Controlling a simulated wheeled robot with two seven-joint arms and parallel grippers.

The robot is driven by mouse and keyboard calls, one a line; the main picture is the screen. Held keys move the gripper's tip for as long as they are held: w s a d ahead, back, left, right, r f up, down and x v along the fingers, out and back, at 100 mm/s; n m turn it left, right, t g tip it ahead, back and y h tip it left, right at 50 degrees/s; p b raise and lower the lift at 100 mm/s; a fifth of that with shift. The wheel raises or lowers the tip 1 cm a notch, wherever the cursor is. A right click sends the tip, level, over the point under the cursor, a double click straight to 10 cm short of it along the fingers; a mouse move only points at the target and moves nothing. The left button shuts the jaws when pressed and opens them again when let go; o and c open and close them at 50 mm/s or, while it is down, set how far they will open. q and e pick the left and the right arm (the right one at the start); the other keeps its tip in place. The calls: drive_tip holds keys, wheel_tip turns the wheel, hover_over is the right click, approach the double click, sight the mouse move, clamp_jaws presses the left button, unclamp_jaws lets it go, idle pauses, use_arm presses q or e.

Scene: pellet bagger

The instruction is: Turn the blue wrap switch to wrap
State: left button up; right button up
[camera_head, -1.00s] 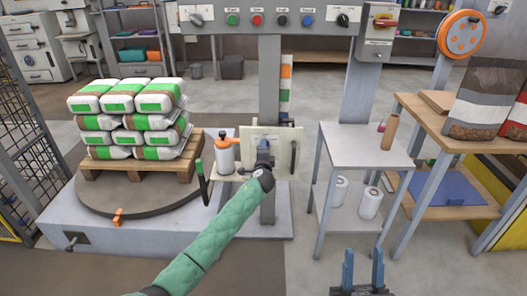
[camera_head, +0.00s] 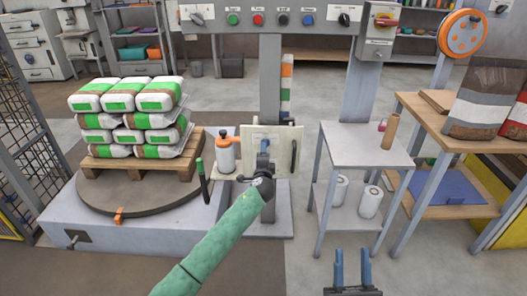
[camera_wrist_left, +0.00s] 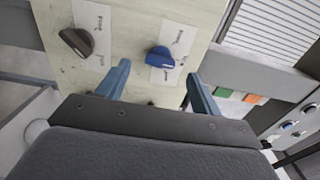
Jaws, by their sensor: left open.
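The blue wrap switch (camera_wrist_left: 160,57) is a rounded knob on a white label plate, on a pale panel (camera_head: 286,139). In the left wrist view it shows between and beyond the two blue fingers of my left gripper (camera_wrist_left: 161,86). The fingers are open, one to each side, and do not appear to touch the knob. In the head view my left gripper (camera_head: 264,146) is in front of the panel and the knob is hidden behind it. My right gripper (camera_head: 352,268) is open and empty at the bottom of the head view.
A dark brown knob (camera_wrist_left: 75,42) is left of the blue one in the wrist view. An orange-topped canister (camera_head: 225,154) and a green-tipped lever (camera_head: 201,180) stand left of the panel. Stacked bags (camera_head: 128,116) sit on a pallet. A small grey table (camera_head: 362,143) stands to the right.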

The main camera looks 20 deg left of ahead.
use_arm(q)
drive_tip(key=shift+v, duration=1.7)
use_arm(e)
drive_tip(key=shift+w+a+f+g, duration=0.1)
drive_tip(key=shift+w+f+g, duration=0.15)
drive_tip(key=shift+f, duration=0.3)
drive_tip(key=shift+w+a+f+g, duration=0.1)
drive_tip(key=shift+w+f+g, duration=0.1)
drive_tip(key=shift+f, duration=0.4)
drive_tip(key=shift+w+a+f+g, duration=0.1)
drive_tip(key=shift+w+f+g, duration=0.15)
drive_tip(key=shift+f, duration=0.3)
